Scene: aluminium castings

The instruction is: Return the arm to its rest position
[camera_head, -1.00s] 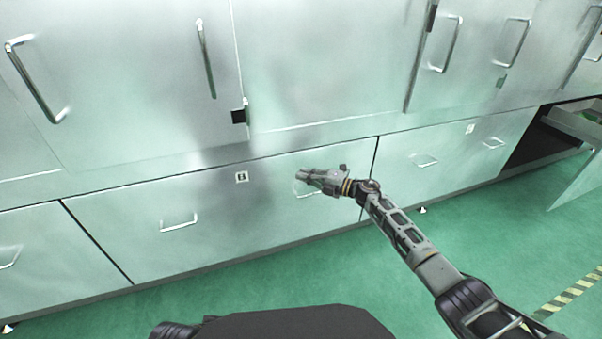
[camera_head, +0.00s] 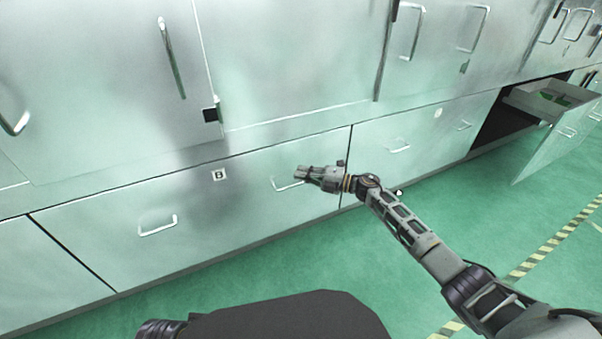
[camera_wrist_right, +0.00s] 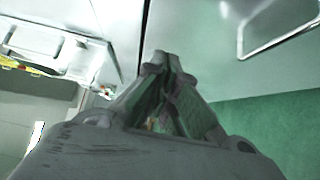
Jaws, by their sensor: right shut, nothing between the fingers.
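My right arm (camera_head: 405,222) reaches in from the lower right in the head view. Its gripper (camera_head: 300,173) points left, in front of a closed silver drawer marked B and over part of that drawer's handle (camera_head: 284,187). I cannot tell from the head view whether it touches the handle. In the right wrist view the gripper's fingertips (camera_wrist_right: 162,58) meet, with nothing between them. My left gripper is not in view.
Silver cabinets with bar handles (camera_head: 172,58) fill the back. At the right a drawer (camera_head: 553,150) stands open, with green items inside. Green floor (camera_head: 330,250) lies clear in front, with a yellow-black striped line (camera_head: 530,262) at the right.

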